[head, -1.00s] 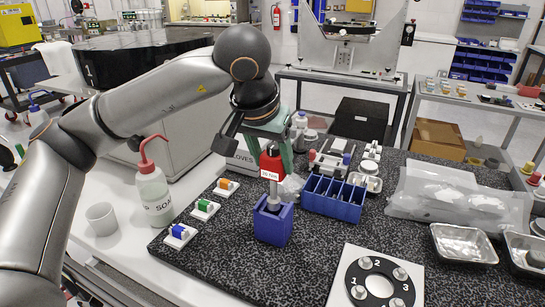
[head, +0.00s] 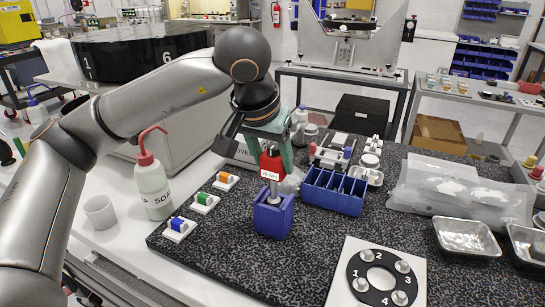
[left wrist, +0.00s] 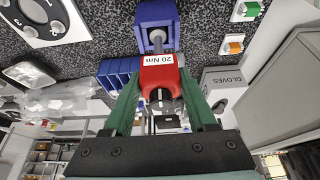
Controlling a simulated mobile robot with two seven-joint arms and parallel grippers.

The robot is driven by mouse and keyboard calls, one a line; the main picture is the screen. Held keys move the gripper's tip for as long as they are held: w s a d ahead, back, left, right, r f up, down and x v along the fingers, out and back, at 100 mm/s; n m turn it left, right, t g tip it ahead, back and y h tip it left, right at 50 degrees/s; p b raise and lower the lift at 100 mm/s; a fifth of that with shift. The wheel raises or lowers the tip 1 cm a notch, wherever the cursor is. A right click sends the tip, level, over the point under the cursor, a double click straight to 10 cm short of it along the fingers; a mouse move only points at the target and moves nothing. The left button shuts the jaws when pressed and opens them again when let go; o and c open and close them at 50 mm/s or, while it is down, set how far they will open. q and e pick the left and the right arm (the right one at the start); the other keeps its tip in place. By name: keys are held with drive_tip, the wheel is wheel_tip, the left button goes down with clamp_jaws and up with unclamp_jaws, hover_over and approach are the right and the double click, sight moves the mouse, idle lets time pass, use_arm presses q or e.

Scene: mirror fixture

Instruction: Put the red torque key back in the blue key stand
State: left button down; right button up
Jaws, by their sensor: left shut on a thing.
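The red torque key (head: 271,165) has a white 20 Nm label and a grey metal shaft pointing down. My left gripper (head: 270,146), with green fingers, is shut on its red head. The blue key stand (head: 273,220) is a square block on the dark speckled mat, directly under the key. The shaft's lower end is at the stand's top opening; how deep it sits is hard to tell. In the left wrist view the red key (left wrist: 158,72) is between the green fingers (left wrist: 158,95), its shaft meeting the blue stand (left wrist: 155,14). My right gripper is out of view.
A blue divided bin (head: 333,192) stands close right of the stand. Small holders with orange, green and blue parts (head: 204,200) lie to the left, near a wash bottle (head: 153,187). A white plate with a numbered black ring (head: 381,278) lies at front right.

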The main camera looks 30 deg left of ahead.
sight(270, 178)
use_arm(q)
drive_tip(key=shift+s+f+b, duration=0.1)
drive_tip(key=shift+f+b, duration=0.85)
drive_tip(key=shift+f, duration=0.2)
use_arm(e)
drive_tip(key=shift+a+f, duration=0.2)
use_arm(q)
drive_tip(key=shift+f+b, duration=0.65)
drive_tip(key=shift+f, duration=0.2)
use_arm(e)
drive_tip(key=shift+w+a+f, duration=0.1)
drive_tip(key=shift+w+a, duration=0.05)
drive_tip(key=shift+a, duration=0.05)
use_arm(q)
drive_tip(key=shift+f+b, duration=0.65)
drive_tip(key=shift+f, duration=0.15)
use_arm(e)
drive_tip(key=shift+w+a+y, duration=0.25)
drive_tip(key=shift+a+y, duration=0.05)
use_arm(q)
drive_tip(key=shift+f, duration=0.1)
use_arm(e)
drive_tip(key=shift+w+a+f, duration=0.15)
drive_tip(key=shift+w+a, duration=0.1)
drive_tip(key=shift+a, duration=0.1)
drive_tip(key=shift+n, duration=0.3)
